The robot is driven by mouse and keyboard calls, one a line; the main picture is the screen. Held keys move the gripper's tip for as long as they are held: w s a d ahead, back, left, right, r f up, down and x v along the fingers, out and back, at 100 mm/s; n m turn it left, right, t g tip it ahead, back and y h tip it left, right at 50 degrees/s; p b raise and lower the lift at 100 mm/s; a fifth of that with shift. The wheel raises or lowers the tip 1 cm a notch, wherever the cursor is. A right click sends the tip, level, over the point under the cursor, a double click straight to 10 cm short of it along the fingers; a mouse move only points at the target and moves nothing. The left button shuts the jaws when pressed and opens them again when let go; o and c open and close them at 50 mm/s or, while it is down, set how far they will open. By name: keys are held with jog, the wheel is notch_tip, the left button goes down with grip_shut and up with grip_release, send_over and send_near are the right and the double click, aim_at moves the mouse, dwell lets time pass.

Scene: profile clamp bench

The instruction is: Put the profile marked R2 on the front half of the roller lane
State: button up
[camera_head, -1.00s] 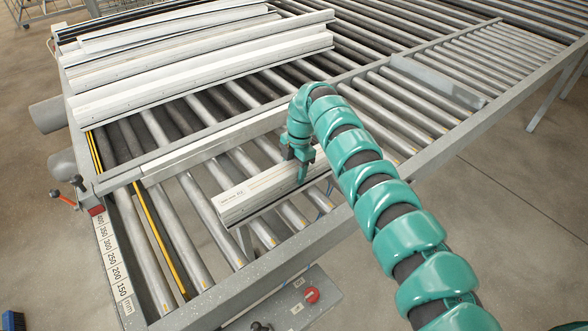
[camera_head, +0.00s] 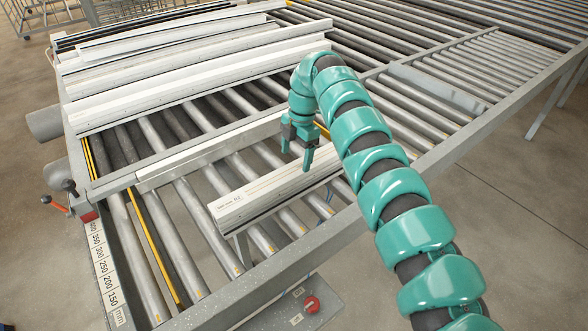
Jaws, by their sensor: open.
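A white profile (camera_head: 268,197) with a small label at its left end lies across the rollers of the front half of the roller lane (camera_head: 190,240). The label seems to read R2, but it is small. My gripper (camera_head: 297,160) is open, with its fingers pointing down above and behind the profile's middle. It looks apart from the profile and empty. My arm hides the profile's right end.
Several long white profiles (camera_head: 200,88) lie on the back rollers at the upper left. A pale rail (camera_head: 205,158) runs between the halves. A millimetre scale (camera_head: 105,275) lines the left edge. A red button (camera_head: 311,304) sits below the front edge. Rollers at right are bare.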

jog(key=r, duration=0.3)
jog(key=shift+w+d+r, duration=0.1)
jog(key=shift+w+r, duration=0.05)
jog(key=shift+w, duration=0.1)
jog(key=shift+s+d+r, duration=0.1)
jog(key=shift+d+r, duration=0.05)
jog(key=shift+r, duration=0.35)
